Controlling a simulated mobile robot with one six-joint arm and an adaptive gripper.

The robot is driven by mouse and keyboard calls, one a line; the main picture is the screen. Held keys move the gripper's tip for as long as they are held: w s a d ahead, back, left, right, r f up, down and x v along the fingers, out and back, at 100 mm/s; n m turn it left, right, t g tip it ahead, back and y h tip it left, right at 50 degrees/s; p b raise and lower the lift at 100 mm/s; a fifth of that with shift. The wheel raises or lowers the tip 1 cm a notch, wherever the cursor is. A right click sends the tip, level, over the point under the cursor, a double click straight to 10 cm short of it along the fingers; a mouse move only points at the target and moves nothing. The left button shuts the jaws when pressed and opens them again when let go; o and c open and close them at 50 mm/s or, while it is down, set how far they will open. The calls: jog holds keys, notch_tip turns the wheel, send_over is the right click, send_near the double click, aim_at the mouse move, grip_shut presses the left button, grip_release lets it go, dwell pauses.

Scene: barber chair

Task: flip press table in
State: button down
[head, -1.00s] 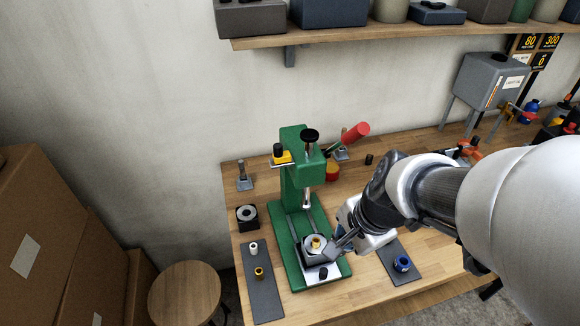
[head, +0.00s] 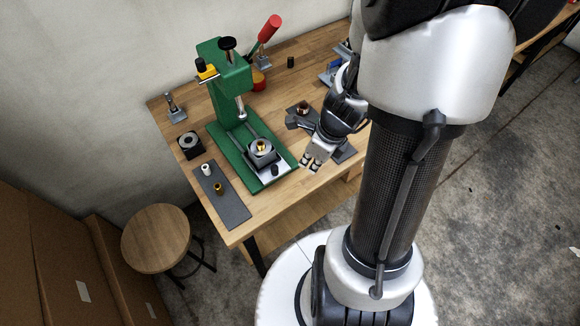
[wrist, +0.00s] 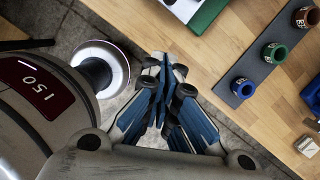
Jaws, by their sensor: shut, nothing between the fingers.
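The green press (head: 228,85) stands on the wooden bench, its ram (head: 241,110) hanging above the green base. The press table, a dark block (head: 257,160) with a brass piece on top, sits toward the front of the base, forward of the ram and beside a pale plate. A corner of the green base (wrist: 208,15) shows at the top of the wrist view, but the block does not. My gripper (wrist: 155,70) is shut and empty. In the head view my gripper (head: 310,164) is right of the press table, apart from it, near the bench's front edge.
A dark mat (head: 228,204) with small bushings lies left of the press. A red-handled lever (head: 269,28) rises behind the press. A round stool (head: 156,238) stands front left.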

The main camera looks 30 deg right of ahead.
aim_at(269, 145)
jog(key=b+x, duration=0.7)
jog(key=x, duration=0.3)
jog(key=shift+f, duration=0.3)
jog(key=shift+w+a+r+p, duration=0.2)
jog(key=shift+w+a+p, duration=0.1)
jog(key=shift+w, duration=0.3)
jog(key=shift+w+a+r+p, duration=0.2)
jog(key=shift+w+a, duration=0.1)
jog(key=shift+w, duration=0.25)
jog(key=shift+w+a, duration=0.3)
jog(key=shift+w, duration=0.35)
jog(key=shift+w+r+p, duration=0.1)
jog(key=shift+w+p, duration=0.25)
jog(key=shift+p, duration=0.1)
jog(key=w+p, duration=0.6)
jog(key=w, duration=0.4)
jog(key=shift+a, duration=0.15)
jog(key=shift+s, duration=0.1)
